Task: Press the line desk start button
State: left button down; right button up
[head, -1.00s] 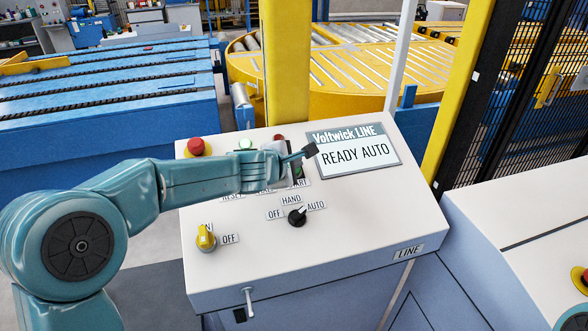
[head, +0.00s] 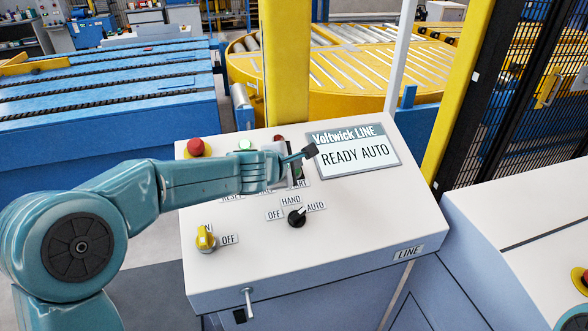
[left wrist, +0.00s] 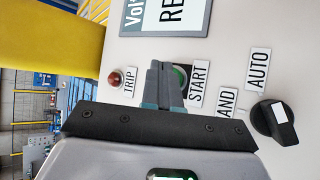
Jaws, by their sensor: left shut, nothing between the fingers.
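The line desk (head: 340,250) has a sloped white top with a display (head: 355,152) reading "READY AUTO". The start button (left wrist: 179,76) is green and shows in the left wrist view beside its START label (left wrist: 198,83), partly hidden by my fingers. My left gripper (head: 308,152) is shut and empty, reaching over the button row. In the left wrist view its fingertips (left wrist: 165,70) are at the button; I cannot tell whether they touch it. My right gripper is not in view.
A red button (head: 196,147), a black selector (head: 297,217) turned towards AUTO and a yellow switch (head: 205,237) are on the desk. A red TRIP lamp (left wrist: 116,77) is near the fingers. A yellow post (head: 287,60) stands behind.

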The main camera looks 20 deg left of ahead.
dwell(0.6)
pick_arm(q)
jog(key=shift+w+a+f, duration=0.1)
jog(key=shift+w+f, duration=0.1)
jog(key=shift+f, duration=0.2)
jog(key=shift+w+a+f+b, duration=0.1)
jog(key=shift+f+b, duration=0.45)
jog(key=shift+b, duration=0.05)
dwell(0.5)
dwell(0.3)
jog(key=shift+r+p, duration=0.6)
jog(key=shift+r, duration=0.05)
jog(key=shift+s+d+r, duration=0.2)
jog(key=shift+s+r, duration=0.05)
jog(key=shift+s, duration=0.05)
jog(key=shift+w+r, duration=0.1)
